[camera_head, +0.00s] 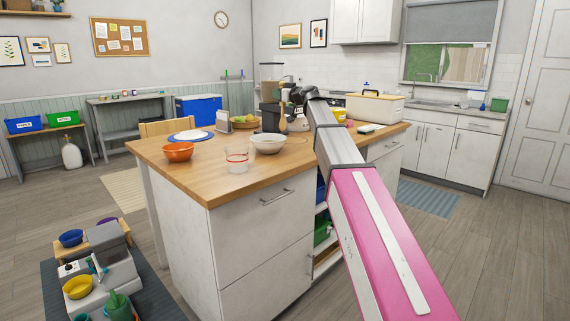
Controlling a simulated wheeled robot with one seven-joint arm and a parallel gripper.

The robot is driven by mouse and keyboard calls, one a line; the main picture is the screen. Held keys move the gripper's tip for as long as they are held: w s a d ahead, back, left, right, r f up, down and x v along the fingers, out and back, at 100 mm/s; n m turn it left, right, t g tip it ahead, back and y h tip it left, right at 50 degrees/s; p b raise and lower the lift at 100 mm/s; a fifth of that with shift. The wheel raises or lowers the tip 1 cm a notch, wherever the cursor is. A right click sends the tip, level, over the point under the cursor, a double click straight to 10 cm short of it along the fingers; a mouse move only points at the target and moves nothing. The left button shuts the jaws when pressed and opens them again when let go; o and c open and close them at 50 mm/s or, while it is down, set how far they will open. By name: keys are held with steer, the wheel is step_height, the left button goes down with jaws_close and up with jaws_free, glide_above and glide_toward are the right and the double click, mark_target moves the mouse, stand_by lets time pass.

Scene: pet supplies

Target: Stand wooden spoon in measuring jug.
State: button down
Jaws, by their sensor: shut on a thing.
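The measuring jug (237,160) is clear with red markings. It stands upright near the front edge of the wooden-topped island, between an orange bowl and a white bowl. My arm reaches over the island from the lower right, and my gripper (290,108) is small and dark at its far end, behind the white bowl. It is shut on a thin tan thing, which looks like the wooden spoon (284,96); its full shape is too small and partly hidden to make out. The gripper and spoon are apart from the jug, farther back and to its right.
The orange bowl (178,151) and white bowl (267,143) flank the jug. A blue-rimmed plate (190,136), a fruit basket (244,123) and a cream box (376,107) also stand on the island (213,184). Its front left corner is bare.

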steer(key=s+d+f+m+t+h, duration=0.1)
steer(key=s+d+f+m+h, duration=0.2)
steer(key=d, duration=0.4)
steer(key=s+d+f+m+t+h, duration=0.2)
steer(key=s+d+f+m+h, duration=0.1)
steer(key=s+d+f+h, duration=0.2)
steer(key=s+d+f+m+t+h, duration=0.2)
steer(key=s+d+f+h, duration=0.2)
steer(key=d+f, duration=0.4)
steer(key=shift+d+m+h, duration=0.3)
steer(key=shift+d+m, duration=0.1)
steer(key=shift+d, duration=0.5)
steer(key=shift+s, duration=0.1)
